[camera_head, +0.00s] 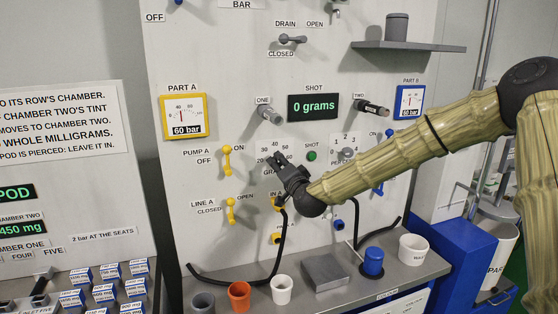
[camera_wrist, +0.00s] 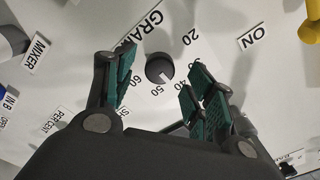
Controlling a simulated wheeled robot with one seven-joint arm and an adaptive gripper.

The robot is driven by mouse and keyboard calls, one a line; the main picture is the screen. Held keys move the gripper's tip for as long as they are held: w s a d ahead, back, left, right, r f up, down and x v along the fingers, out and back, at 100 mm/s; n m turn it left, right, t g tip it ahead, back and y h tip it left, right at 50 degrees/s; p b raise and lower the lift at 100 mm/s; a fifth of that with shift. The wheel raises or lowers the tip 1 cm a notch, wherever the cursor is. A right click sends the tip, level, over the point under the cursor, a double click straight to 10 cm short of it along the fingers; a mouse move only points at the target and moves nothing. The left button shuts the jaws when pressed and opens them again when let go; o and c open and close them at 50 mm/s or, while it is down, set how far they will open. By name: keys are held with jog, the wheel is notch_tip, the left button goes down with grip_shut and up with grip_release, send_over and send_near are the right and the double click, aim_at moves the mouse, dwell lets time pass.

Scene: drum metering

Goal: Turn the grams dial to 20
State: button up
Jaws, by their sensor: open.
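The grams dial (camera_wrist: 159,68) is a small round dark grey knob on the white panel in the wrist view. Its numbers 20, 40, 50 and 60 show around it. A pale mark on its lower right side seems to point between 40 and 50, but I cannot tell exactly. My gripper (camera_wrist: 165,60) is open, with one green-padded finger on each side of the dial and apparently not touching it. In the head view my gripper (camera_head: 279,160) is at the panel and hides the dial. The shot display (camera_head: 314,106) reads 0 grams.
A green shot button (camera_head: 311,156) and a percent dial (camera_head: 347,153) lie right of my gripper. The yellow pump A lever (camera_head: 227,160) is to the left. Black hoses hang below. Cups, including an orange one (camera_head: 239,296), stand on the ledge.

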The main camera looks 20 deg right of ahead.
aim_at(278, 163)
jog(key=shift+w+p, duration=0.45)
jog(key=shift+w, duration=1.55)
